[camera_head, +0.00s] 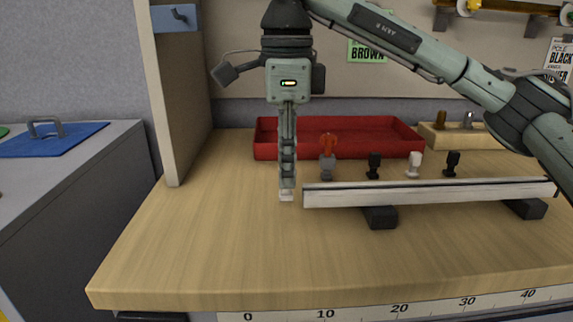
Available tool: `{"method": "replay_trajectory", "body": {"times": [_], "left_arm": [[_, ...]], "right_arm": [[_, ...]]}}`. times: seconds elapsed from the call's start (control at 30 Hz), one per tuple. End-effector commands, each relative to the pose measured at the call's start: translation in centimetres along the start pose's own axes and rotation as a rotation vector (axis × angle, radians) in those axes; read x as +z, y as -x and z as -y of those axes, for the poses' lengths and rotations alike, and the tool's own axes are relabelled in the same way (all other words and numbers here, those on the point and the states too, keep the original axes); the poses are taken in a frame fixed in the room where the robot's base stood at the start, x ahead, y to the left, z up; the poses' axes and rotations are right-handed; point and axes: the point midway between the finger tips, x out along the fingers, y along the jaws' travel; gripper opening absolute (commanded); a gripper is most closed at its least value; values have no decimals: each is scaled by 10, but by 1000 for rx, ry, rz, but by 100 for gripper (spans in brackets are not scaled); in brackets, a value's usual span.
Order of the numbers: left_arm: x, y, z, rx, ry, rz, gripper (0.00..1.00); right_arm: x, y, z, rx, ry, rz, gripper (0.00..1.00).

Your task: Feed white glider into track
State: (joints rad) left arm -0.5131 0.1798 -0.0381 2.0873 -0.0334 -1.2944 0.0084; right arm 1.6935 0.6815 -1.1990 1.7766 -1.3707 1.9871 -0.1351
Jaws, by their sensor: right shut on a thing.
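My right gripper (287,186) points straight down just left of the track's left end. It is shut on a small white glider (286,196), whose lower part shows below the fingertips; the fingers hide the rest. The long white track (430,193) lies crosswise, raised on dark blocks, its left end a short gap right of the held glider. Another white glider (414,166) stands behind the track. My left gripper is not in view.
Two black gliders (374,166) and an orange-and-grey piece (327,160) stand behind the track. A red tray (390,143) lies farther back, with a wooden holder (440,137) to its right. An upright panel (170,90) stands at left. The table front is clear.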

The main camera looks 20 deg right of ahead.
Motion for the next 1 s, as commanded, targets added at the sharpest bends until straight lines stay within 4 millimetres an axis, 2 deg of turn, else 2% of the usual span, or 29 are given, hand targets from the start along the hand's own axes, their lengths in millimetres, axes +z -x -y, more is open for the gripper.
{"method": "replay_trajectory", "body": {"times": [1.0], "left_arm": [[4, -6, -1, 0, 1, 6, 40]], "right_arm": [[-26, 0, 0, 0, 0, 0, 0]]}}
